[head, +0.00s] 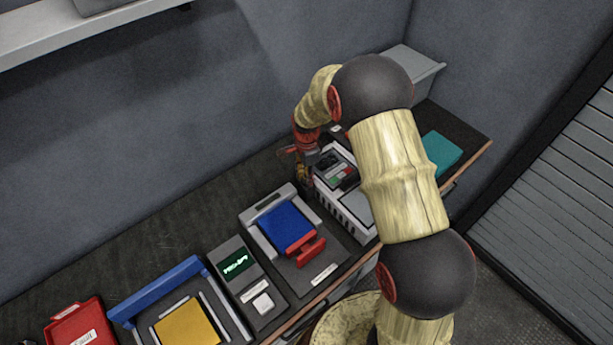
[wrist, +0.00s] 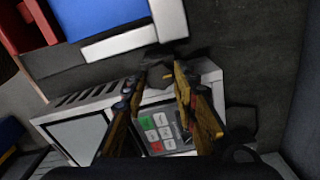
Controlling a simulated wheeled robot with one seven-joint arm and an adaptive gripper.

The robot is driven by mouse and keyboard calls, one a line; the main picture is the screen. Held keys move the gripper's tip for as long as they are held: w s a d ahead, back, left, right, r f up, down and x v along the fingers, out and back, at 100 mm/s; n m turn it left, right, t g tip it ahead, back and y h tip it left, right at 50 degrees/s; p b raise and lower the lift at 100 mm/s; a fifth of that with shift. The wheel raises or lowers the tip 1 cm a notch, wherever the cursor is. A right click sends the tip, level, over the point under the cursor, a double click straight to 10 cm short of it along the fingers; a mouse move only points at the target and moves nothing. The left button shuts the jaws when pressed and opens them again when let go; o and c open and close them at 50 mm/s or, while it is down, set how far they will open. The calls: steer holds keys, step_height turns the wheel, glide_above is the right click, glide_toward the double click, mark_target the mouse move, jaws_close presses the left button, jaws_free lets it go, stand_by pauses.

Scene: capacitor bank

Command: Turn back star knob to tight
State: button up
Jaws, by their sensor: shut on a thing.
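The back star knob appears as a dark shape (wrist: 163,58) between my fingertips in the wrist view; its lobes and setting cannot be made out. My gripper (wrist: 161,76) is shut on it, with one finger on each side. In the head view my gripper (head: 304,172) reaches down at the back left corner of a light grey device (head: 335,205), and the knob cannot be made out there. The device also shows in the wrist view (wrist: 80,120), with a vented side and a keypad (wrist: 160,133) of green and red buttons below my fingers.
A blue block with a red handle (head: 287,226) in a grey frame stands left of the device. Further left are a small display unit (head: 237,264), a blue-handled yellow unit (head: 188,326) and a red case (head: 75,325). A teal pad (head: 440,152) lies right. The wall is close behind.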

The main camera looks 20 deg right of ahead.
steer(key=o, duration=1.2)
steer(key=shift+c, duration=0.2)
step_height(320, 180, up, 12)
